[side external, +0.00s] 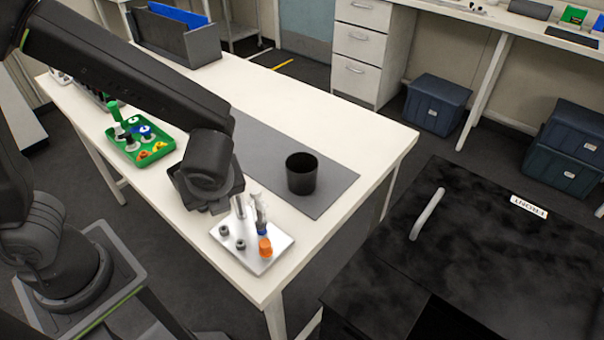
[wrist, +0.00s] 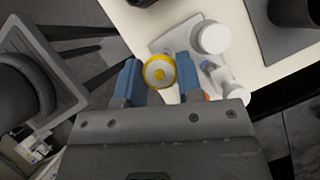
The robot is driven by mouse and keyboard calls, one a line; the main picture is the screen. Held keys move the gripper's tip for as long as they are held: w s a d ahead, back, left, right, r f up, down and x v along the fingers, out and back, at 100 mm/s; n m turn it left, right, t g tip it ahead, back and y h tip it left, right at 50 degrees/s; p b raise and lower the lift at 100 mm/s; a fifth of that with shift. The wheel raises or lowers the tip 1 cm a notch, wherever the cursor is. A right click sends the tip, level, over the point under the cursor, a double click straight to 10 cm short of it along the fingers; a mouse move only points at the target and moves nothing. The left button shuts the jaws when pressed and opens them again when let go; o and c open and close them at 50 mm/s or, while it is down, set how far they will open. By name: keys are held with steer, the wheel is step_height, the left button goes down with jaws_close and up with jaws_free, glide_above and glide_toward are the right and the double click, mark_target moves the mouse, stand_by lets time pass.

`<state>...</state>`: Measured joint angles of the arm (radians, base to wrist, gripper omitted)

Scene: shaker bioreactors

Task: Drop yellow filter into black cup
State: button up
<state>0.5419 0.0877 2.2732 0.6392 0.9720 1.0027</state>
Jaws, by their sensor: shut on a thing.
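The yellow filter (wrist: 159,72) is round with a pale centre and sits between the two blue fingers of my gripper (wrist: 158,80) in the wrist view. My gripper is shut on it. The filter is hidden behind my gripper (side external: 212,200) in the side view. The black cup (side external: 301,178) stands upright on the grey mat, to the right of and beyond my gripper. Part of the cup also shows at the top right of the wrist view (wrist: 295,12).
A metal plate (side external: 275,252) with posts, an orange-capped item (side external: 265,247) and a clear vessel (side external: 259,212) is close beside my gripper. A green tray (side external: 125,153) with coloured filters is at the left. The grey mat (side external: 325,195) is otherwise clear around the cup.

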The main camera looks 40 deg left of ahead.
step_height(320, 180, up, 13)
steer(key=w+d, duration=0.2)
steer(key=w, duration=0.8)
steer(key=w+d, duration=0.3)
steer(key=w, duration=0.6)
step_height(320, 180, down, 12)
steer(key=w, duration=0.1)
steer(key=shift+w+r, duration=0.2)
steer(key=shift+w, duration=0.2)
steer(key=shift+a, duration=0.1)
steer(key=o, duration=1)
steer(key=v, duration=1.3)
steer(key=shift+s+r, duration=0.1)
steer(key=shift+r, duration=0.3)
